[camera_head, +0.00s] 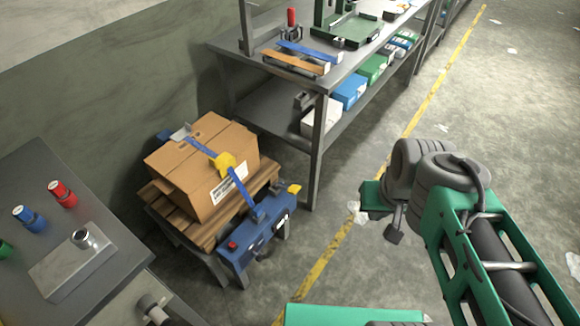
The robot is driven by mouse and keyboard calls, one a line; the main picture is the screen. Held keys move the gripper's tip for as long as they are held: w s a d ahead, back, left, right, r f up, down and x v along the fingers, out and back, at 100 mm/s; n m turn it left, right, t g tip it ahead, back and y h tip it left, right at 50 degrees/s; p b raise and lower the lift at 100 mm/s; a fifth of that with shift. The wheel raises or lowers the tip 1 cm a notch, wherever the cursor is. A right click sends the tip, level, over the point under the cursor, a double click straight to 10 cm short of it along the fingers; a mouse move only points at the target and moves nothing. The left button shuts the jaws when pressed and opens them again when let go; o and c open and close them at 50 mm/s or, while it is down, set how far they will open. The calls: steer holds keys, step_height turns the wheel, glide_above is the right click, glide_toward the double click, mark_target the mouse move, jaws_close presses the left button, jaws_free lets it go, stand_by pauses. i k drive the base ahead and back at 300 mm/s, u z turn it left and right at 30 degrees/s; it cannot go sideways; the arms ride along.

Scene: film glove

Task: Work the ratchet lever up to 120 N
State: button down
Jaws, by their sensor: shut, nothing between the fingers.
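A blue tensioning unit (250,243) stands at the front edge of a wooden pallet-topped stand. A lever with a yellow grip (294,189) sticks up at its right end. A blue strap (237,184) runs from the unit up over a cardboard box (190,172), through a yellow piece (223,164) on the box edge. A small display (282,223) on the unit is too small to read. My gripper (394,237) is shut and empty, hanging over the floor well right of the lever and touching nothing.
A metal workbench (320,82) with straps and parts stands behind, boxes on its lower shelf. A grey table (60,225) at left holds red and blue cylinders and a metal block. Floor (335,235) between lever and gripper is largely clear, crossed by a yellow line.

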mark_target(292, 190)
steer(key=u, duration=0.35)
steer(key=i, duration=0.8)
steer(key=u, duration=1.35)
steer(key=i, duration=0.6)
steer(key=u, duration=0.55)
